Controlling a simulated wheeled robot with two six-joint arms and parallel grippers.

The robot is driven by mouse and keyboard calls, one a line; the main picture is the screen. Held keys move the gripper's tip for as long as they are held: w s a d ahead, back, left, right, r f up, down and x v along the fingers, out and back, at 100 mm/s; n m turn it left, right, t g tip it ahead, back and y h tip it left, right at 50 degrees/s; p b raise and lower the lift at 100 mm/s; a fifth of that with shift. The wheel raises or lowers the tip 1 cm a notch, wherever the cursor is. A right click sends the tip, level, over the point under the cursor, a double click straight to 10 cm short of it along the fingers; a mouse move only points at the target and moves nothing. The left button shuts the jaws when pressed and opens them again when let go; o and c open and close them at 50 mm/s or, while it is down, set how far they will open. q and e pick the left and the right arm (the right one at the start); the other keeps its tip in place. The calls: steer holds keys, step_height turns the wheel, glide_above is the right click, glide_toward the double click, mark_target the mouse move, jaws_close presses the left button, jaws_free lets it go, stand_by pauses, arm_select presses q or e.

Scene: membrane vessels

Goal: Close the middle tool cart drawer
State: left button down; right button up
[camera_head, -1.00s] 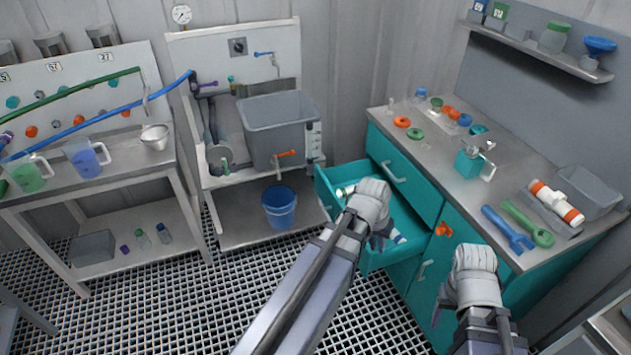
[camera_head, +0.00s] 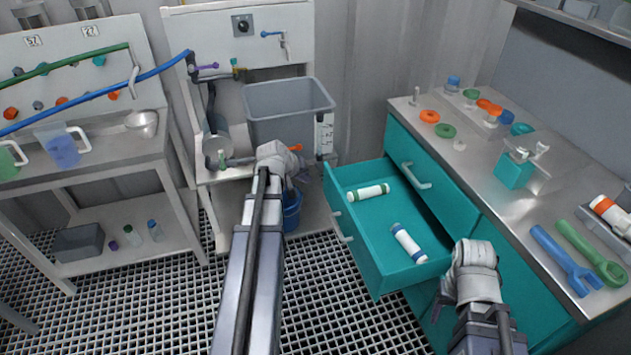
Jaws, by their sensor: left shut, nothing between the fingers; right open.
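The teal tool cart (camera_head: 447,197) stands at the right. A teal drawer (camera_head: 360,243) below its top drawer front is pulled out towards the left. Inside lie two white cylinders with coloured bands, one near the back (camera_head: 368,192) and one nearer the front (camera_head: 408,243). My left gripper (camera_head: 298,170) is shut and empty, left of the open drawer and apart from it in the picture. My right gripper (camera_head: 440,298) is open beside the drawer's near right corner; its wrist hides much of its fingers.
A blue bucket (camera_head: 291,212) stands behind my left gripper, below a grey basin (camera_head: 288,118). Small rings, a teal vise (camera_head: 514,170) and wrenches (camera_head: 560,257) lie on the cart top. The grating floor (camera_head: 320,290) left of the drawer is clear.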

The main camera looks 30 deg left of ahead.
arm_select(q)
steer(key=b, duration=0.7)
glide_toward(332, 186)
step_height(332, 186, down, 4)
steer(key=a, duration=0.3)
steer(key=shift+w+d+r, duration=0.1)
steer(key=shift+w+d, duration=1.3)
steer(key=shift+d, duration=0.1)
steer(key=shift+w+d, duration=0.1)
steer(key=w+d, duration=1.6)
steer(key=w, duration=0.2)
steer(key=shift+w, duration=0.3)
steer(key=shift+w+r, duration=0.1)
